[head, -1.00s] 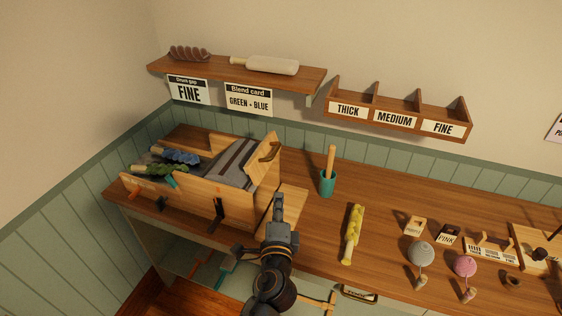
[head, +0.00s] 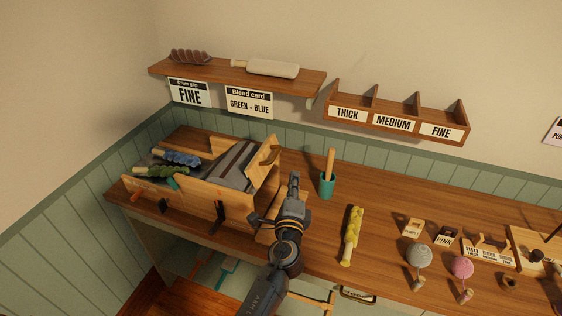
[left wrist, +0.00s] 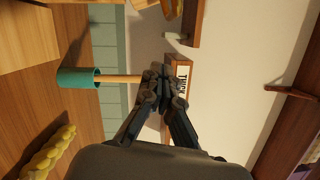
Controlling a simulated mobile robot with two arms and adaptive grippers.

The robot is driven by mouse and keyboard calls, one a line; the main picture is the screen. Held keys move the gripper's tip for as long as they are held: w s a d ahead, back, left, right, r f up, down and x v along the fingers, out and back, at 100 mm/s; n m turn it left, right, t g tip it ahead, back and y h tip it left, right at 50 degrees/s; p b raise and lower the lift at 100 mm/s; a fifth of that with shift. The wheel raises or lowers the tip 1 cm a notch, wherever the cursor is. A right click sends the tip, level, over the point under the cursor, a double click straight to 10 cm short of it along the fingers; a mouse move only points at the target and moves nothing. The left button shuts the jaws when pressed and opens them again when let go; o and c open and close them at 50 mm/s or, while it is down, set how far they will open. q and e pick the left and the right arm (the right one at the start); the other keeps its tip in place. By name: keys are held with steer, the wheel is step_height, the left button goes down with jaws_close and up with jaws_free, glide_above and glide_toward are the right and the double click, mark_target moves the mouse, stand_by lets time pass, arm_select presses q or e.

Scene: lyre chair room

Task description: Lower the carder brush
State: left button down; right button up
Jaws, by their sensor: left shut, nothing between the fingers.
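The wooden drum carder (head: 195,195) stands at the left end of the bench, with its grey drum facing up. A raised wooden board with a dark handle (head: 262,165) stands tilted at its right end; it may be the carder brush, but I cannot tell for sure. My left gripper (head: 293,182) is shut and empty, just right of the carder. In the left wrist view its fingertips (left wrist: 157,76) meet with nothing between them. My right gripper is in neither view.
A teal cup (head: 327,186) with a wooden stick stands right of my gripper; it also shows in the left wrist view (left wrist: 76,78). A yellow roll (head: 351,236) lies nearby. Above are a shelf (head: 225,76) and a labelled rack (head: 396,122).

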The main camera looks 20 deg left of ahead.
mark_target(272, 159)
arm_select(q)
steer(key=w+a+r+p, duration=0.1)
steer(key=w+a+p, duration=0.1)
steer(key=w+a, duration=0.1)
steer(key=shift+w+a+p, duration=0.3)
steer(key=shift+w+a, duration=0.05)
steer(key=shift+a, duration=0.55)
steer(key=shift+w+d, duration=0.1)
steer(key=shift+w, duration=0.1)
